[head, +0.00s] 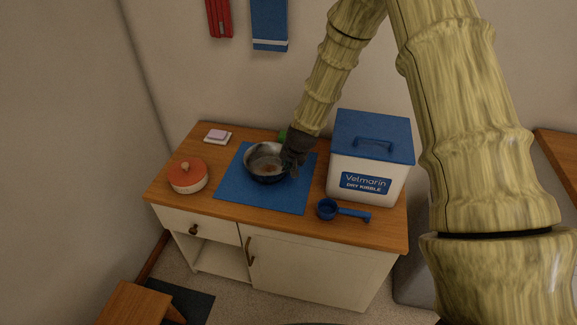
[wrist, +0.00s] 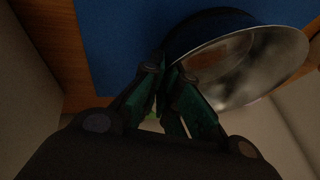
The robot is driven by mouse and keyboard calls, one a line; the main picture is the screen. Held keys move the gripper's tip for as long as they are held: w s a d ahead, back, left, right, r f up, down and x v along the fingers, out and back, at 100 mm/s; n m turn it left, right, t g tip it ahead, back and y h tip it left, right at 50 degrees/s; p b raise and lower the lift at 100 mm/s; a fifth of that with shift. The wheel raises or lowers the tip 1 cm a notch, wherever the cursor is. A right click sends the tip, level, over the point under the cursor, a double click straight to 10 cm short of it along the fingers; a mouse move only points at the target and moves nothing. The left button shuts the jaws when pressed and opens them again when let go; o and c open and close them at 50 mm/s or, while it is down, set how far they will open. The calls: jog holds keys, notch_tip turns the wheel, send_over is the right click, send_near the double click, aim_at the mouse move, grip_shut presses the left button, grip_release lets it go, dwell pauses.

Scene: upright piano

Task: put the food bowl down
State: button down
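The food bowl (head: 264,158), a round metal bowl with a dark outside, is over the blue mat (head: 234,188) on the wooden cabinet top. My gripper (head: 290,161) is at the bowl's right side in the head view. In the wrist view the bowl (wrist: 262,62) is at the upper right, its shiny inside showing and its outer wall dark. The fingers of my gripper (wrist: 170,78) are close together at the bowl's near rim, and the rim seems to lie between them. The fingertips are partly hidden in shadow. I cannot tell whether the bowl touches the mat.
A white kibble bin (head: 368,160) with a blue lid stands right of the mat, with a blue scoop (head: 328,209) in front. A red-lidded pot (head: 188,177) and a soap dish (head: 217,137) are on the left. A small green item (head: 283,135) is behind the bowl.

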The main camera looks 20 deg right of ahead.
jog(key=shift+f, duration=0.65)
jog(key=shift+f, duration=0.15)
jog(key=c, duration=1.6)
grip_release()
jog(key=shift+c, duration=0.2)
jog(key=shift+s+r, duration=0.15)
jog(key=shift+r, duration=0.35)
jog(key=v, duration=1.1)
jog(key=shift+s+r, duration=0.1)
